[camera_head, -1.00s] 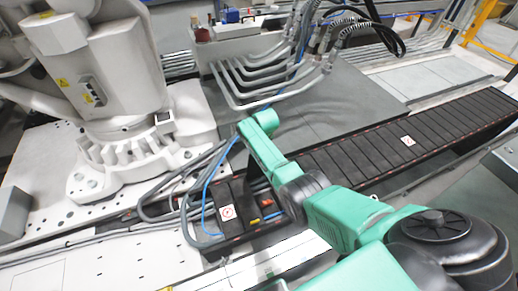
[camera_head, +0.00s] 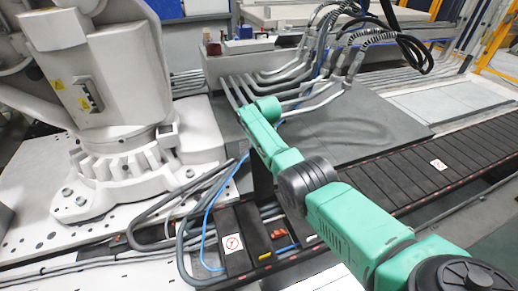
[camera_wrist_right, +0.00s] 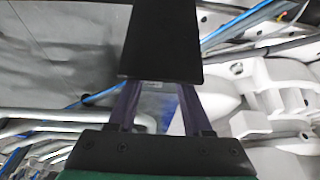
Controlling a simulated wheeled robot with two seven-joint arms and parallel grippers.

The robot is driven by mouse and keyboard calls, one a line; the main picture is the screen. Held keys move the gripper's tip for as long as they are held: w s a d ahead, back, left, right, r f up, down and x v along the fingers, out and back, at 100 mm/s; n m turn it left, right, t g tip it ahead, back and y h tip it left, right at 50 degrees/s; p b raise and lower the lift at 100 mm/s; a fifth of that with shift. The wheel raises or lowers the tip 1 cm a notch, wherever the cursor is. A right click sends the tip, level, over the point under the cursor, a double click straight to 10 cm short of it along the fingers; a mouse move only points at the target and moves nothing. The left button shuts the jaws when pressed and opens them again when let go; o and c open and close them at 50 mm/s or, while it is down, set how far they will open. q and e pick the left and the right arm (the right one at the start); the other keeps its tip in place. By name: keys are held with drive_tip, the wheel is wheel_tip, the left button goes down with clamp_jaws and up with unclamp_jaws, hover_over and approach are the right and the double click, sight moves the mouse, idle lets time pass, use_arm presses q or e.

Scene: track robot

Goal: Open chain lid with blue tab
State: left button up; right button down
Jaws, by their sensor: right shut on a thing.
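The cable chain (camera_head: 400,180) runs from right to left as a row of black lids. One black lid (camera_wrist_right: 165,40) stands between the fingers of my right gripper (camera_wrist_right: 162,88) in the right wrist view, and the gripper is shut on it. In the head view this lid (camera_head: 263,185) shows as a dark, steep panel below my green right arm. Beside it the chain is open, with orange and yellow pieces (camera_head: 281,233) inside. The right gripper is hidden behind its arm in the head view. I cannot make out the blue tab. My left gripper is not in view.
A large white robot base (camera_head: 125,155) stands at the left. Grey hoses and a blue cable (camera_head: 208,225) loop beside the open section. Bent metal pipes (camera_head: 290,90) lie behind on a grey plate (camera_head: 365,125), whose right part is clear.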

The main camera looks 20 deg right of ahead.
drive_tip(key=shift+r, duration=0.1)
drive_tip(key=shift+c, duration=1.6)
unclamp_jaws()
drive_tip(key=shift+s+r+p, duration=0.1)
drive_tip(key=shift+r+p, duration=0.2)
drive_tip(key=shift+p, duration=0.15)
drive_tip(key=p+v, duration=0.3)
drive_tip(key=v, duration=0.3)
drive_tip(key=shift+p, duration=0.35)
drive_tip(key=v, duration=0.7)
drive_tip(key=shift+s+r+p, duration=0.15)
drive_tip(key=shift+r+p, duration=0.2)
drive_tip(key=shift+r, duration=0.05)
